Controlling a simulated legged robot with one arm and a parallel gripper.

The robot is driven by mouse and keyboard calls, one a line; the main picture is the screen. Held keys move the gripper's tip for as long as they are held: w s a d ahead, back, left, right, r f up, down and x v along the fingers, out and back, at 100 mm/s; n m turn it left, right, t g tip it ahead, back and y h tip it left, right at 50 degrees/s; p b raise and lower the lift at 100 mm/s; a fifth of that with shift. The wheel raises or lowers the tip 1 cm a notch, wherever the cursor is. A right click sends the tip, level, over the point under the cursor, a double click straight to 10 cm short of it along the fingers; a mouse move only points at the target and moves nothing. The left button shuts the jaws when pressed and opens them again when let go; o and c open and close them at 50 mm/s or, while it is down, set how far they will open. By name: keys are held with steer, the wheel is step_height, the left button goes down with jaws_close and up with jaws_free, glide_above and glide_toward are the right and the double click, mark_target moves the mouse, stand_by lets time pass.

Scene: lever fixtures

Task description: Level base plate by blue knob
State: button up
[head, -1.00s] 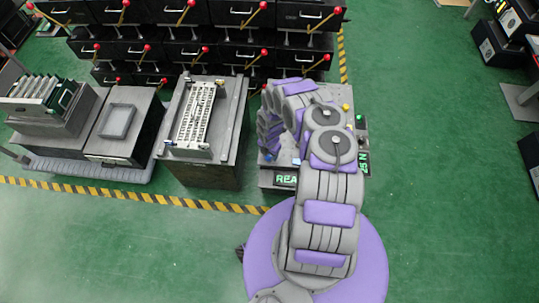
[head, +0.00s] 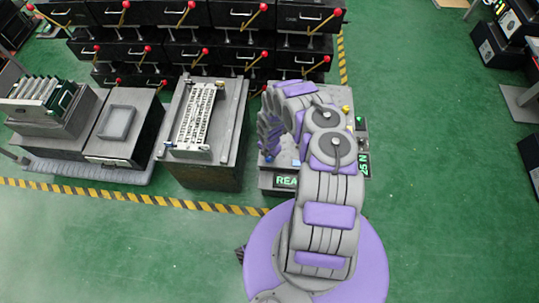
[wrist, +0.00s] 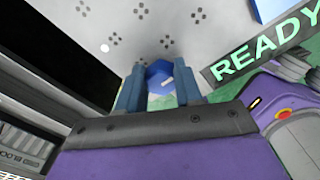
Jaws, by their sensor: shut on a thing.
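The blue knob (wrist: 160,78) is in the wrist view, between the two blue-grey fingers of my gripper (wrist: 160,92). The fingers are shut on it from both sides. A white mark shows on the knob. The grey plate (wrist: 150,25) lies beyond the knob, with several groups of dark holes and one bright white spot. In the head view my arm covers most of the fixture, and my gripper's fingertips are hidden. A small blue patch (head: 296,162) shows near the fixture's front edge. I cannot tell the plate's tilt.
A green READY display (wrist: 262,48) is at the right in the wrist view. A blue block edge (wrist: 272,8) shows above it. In the head view, a bench with a slotted white rack (head: 194,118) stands left, and drawers with red-tipped levers (head: 225,50) stand behind.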

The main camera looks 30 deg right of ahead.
steer(key=shift+a+m, duration=0.15)
steer(key=shift+m, duration=0.25)
steer(key=m+p, duration=0.1)
steer(key=m, duration=0.1)
steer(key=shift+s+m+p, duration=0.1)
steer(key=shift+m+p, duration=0.2)
steer(key=shift+m, duration=0.1)
steer(key=m+p, duration=0.1)
steer(key=m, duration=0.3)
steer(key=shift+s, duration=0.2)
steer(key=m+p, duration=0.1)
steer(key=m, duration=0.4)
steer(key=shift+s+a+p, duration=0.1)
steer(key=shift+a+p, duration=0.05)
steer(key=shift+p, duration=0.15)
steer(key=m, duration=0.3)
steer(key=shift+m+p, duration=0.3)
steer(key=shift+p, duration=0.1)
steer(key=m, duration=0.3)
steer(key=shift+a+m, duration=0.1)
steer(key=shift+m, duration=0.2)
steer(key=m, duration=0.3)
steer(key=shift+a+m+p, duration=0.1)
steer(key=shift+m+p, duration=0.2)
steer(key=m, duration=0.4)
steer(key=shift+a, duration=0.1)
steer(key=shift+m+b, duration=0.3)
steer(key=shift+m, duration=0.8)
